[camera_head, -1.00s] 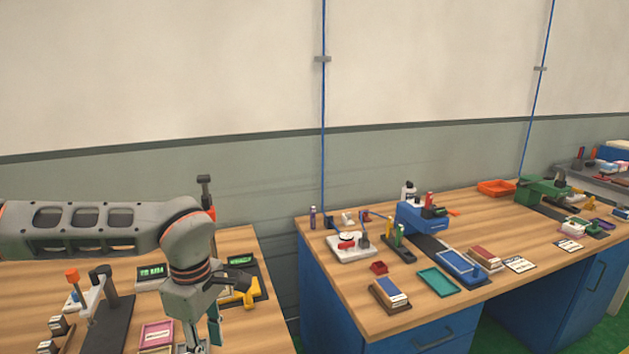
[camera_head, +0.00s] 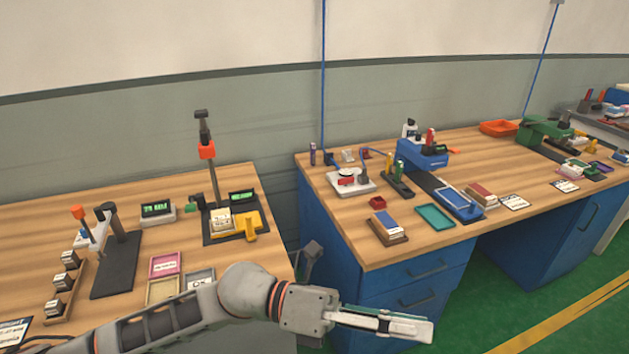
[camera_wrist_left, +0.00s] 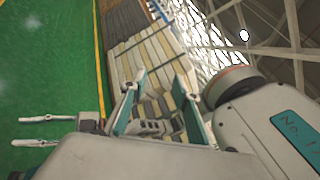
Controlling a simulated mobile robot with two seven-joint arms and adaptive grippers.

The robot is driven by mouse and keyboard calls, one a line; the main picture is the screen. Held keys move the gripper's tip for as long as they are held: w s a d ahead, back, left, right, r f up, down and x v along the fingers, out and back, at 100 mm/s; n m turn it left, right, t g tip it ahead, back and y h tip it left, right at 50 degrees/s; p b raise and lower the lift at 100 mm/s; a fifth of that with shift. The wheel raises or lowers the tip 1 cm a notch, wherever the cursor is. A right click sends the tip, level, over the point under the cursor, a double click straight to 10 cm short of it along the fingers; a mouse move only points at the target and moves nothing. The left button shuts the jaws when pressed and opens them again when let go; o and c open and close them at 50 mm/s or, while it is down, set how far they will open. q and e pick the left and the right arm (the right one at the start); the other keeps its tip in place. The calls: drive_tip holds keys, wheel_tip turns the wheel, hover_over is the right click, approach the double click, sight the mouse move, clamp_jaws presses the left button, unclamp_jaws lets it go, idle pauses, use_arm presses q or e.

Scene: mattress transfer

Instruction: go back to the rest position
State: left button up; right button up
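My left arm comes in from the lower left of the head view. Its gripper (camera_head: 424,328) points right, past the left table's corner and in front of the blue drawers. In the left wrist view the left gripper (camera_wrist_left: 157,84) has its two teal-edged fingers well apart with nothing between them. At the left of that view another gripper, my right one (camera_wrist_left: 18,131), shows two thin fingers apart and empty over green floor. The right gripper cannot be made out in the head view.
The left wooden table (camera_head: 110,205) holds a black stand (camera_head: 117,265), a yellow fixture (camera_head: 240,224) and small trays. The right workbench (camera_head: 345,225) has blue drawers (camera_head: 400,290) and several tools. Green floor (camera_head: 500,318) is clear at the lower right.

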use_arm(q)
drive_tip(key=w+a+n+t+h, duration=0.35)
drive_tip(key=w+n+t, duration=0.55)
drive_tip(key=n+t, duration=0.55)
drive_tip(key=w+a+f+n+t+y, duration=0.6)
drive_tip(key=a+f+n, duration=0.3)
drive_tip(key=n, duration=0.5)
drive_tip(key=s+a+f+n+y, duration=0.3)
drive_tip(key=a+f+n+y, duration=0.65)
drive_tip(key=f, duration=0.45)
drive_tip(key=s+a+f+n+g+y, duration=0.3)
drive_tip(key=s+a+f+n+g, duration=0.1)
drive_tip(key=s+a+f, duration=0.7)
wheel_tip(320, 180, down, 4)
drive_tip(key=shift+s+r+n, duration=0.15)
drive_tip(key=shift+s+n, duration=0.15)
drive_tip(key=shift+n, duration=0.2)
drive_tip(key=shift+g, duration=0.25)
